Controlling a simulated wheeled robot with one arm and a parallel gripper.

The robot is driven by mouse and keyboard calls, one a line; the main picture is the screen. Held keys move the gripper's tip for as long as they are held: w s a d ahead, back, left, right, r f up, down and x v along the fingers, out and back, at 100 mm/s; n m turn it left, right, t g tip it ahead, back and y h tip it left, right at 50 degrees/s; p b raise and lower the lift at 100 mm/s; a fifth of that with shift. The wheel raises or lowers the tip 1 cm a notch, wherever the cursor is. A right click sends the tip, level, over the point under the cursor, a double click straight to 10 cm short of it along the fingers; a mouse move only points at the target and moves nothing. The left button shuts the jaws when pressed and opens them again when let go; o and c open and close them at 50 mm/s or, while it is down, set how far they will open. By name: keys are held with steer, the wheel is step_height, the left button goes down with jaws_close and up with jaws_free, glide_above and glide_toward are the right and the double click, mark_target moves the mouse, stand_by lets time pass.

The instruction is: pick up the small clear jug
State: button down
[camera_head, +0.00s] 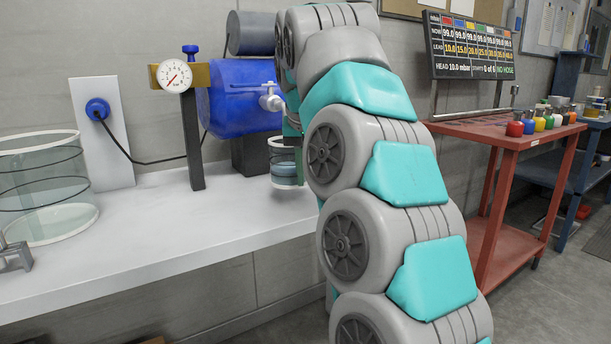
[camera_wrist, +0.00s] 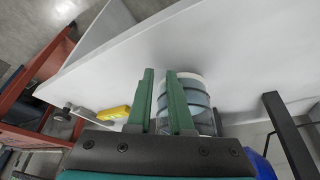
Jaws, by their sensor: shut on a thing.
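The small clear jug (camera_head: 283,168) has dark bands and a bluish lower part. It is upright at the white bench, below the blue tank, and my arm hides its right side. In the wrist view the jug (camera_wrist: 197,92) shows behind and to the right of my right green finger. My gripper (camera_wrist: 161,76) is shut on the jug, with part of its left side between the fingers. I cannot tell whether they hold its wall or a handle, or whether its base touches the bench.
The white bench (camera_head: 150,228) is clear in the middle. A large clear cylinder (camera_head: 45,195) stands at left. A gauge (camera_head: 174,76) on a dark post and a blue tank (camera_head: 235,100) with a tap are close by. A red table (camera_head: 500,135) with coloured items is at right.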

steer(key=s+d, duration=0.3)
steer(key=s, duration=0.3)
steer(key=s+d+r+b, duration=0.1)
steer(key=s+d, duration=0.2)
steer(key=s, duration=0.4)
steer(key=shift+d+r, duration=0.25)
steer(key=shift+d, duration=0.1)
steer(key=shift+s, duration=0.15)
stand_by(0.4)
steer(key=shift+d, duration=0.1)
